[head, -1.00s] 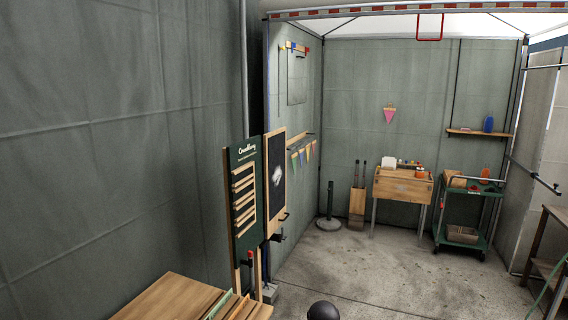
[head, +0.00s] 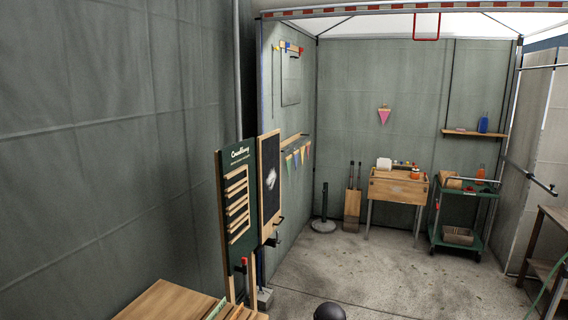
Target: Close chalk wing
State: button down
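The chalk wing (head: 269,187) is a narrow black chalkboard panel in a wooden frame, with a white smudge on its face. It stands upright at the right edge of a green sign board (head: 226,196) and is angled away from it. A small dark handle (head: 276,232) sticks out low on the wing's right side. The sign board has white lettering and a column of pale wooden slats. The hinge between board and wing is too small to make out. My gripper is not in view.
A wooden box or table (head: 160,301) stands in front of the sign at the bottom left. The concrete floor (head: 375,270) to the right is clear. At the back are a wooden stand (head: 397,188), a green cart (head: 462,215) and a post with a round base (head: 324,226).

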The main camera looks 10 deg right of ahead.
aim_at(267, 151)
jog(key=z, duration=0.45)
jog(key=i, duration=0.55)
jog(key=z, duration=0.65)
jog(key=i, duration=0.8)
jog(key=z, duration=0.35)
jog(key=i, duration=1.6)
jog(key=u, duration=0.9)
jog(key=i, duration=0.55)
jog(key=u, duration=0.75)
jog(key=i, duration=0.45)
jog(key=u, duration=0.25)
